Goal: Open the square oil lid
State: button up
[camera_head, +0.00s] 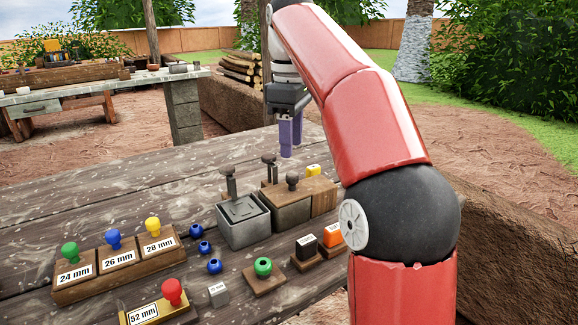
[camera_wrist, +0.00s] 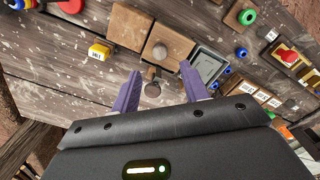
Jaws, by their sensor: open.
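A grey square box (camera_head: 244,228) stands on the table with a square lid (camera_head: 242,208) seated on it and an upright dark handle (camera_head: 230,182). In the wrist view the box (camera_wrist: 207,66) is partly behind the right finger. Beside it is a wood-and-grey block with a round dark knob (camera_head: 292,181) and a second upright handle (camera_head: 269,168). My gripper (camera_head: 291,151) is open and empty above and behind these blocks, its purple fingers pointing down. In the wrist view my gripper (camera_wrist: 160,70) has a dark handle top (camera_wrist: 152,89) showing between its fingers, apart from them.
Wooden blocks with coloured knobs and size labels (camera_head: 115,258) line the front left. Several blue balls (camera_head: 204,247), a green ring on a block (camera_head: 263,267) and orange and black labelled blocks (camera_head: 307,247) stand nearby. The left tabletop (camera_head: 110,200) is free.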

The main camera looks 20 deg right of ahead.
aim_at(292, 174)
notch_tip(292, 174, down, 7)
jog(key=shift+r+b, duration=0.2)
jog(key=shift+b, duration=0.5)
grip_shut()
